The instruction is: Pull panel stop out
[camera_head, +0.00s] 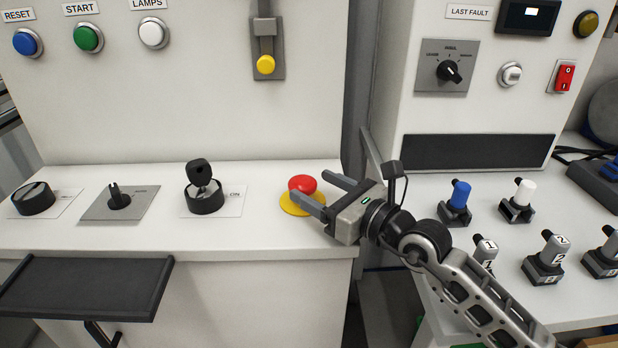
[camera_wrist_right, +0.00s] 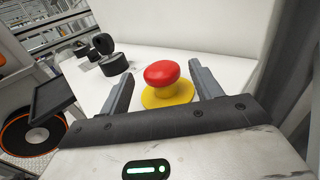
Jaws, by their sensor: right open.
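The panel stop is a red mushroom button (camera_head: 302,184) on a yellow round base (camera_head: 294,206), on the white desk panel near its right edge. It also shows in the right wrist view (camera_wrist_right: 162,73), with its yellow base (camera_wrist_right: 167,95) below it. My right gripper (camera_head: 322,188) is open, its fingers pointing left toward the button. In the right wrist view the button stands between the two spread fingers, with a gap on each side. One finger hides part of the yellow base in the head view. My left gripper is not in view.
A key switch (camera_head: 203,188), a small lever (camera_head: 119,197) and a black knob (camera_head: 34,198) stand to the left on the desk panel (camera_head: 250,232). A dark shelf (camera_head: 85,288) juts out in front. Several blue, white and grey plungers stand on the right table.

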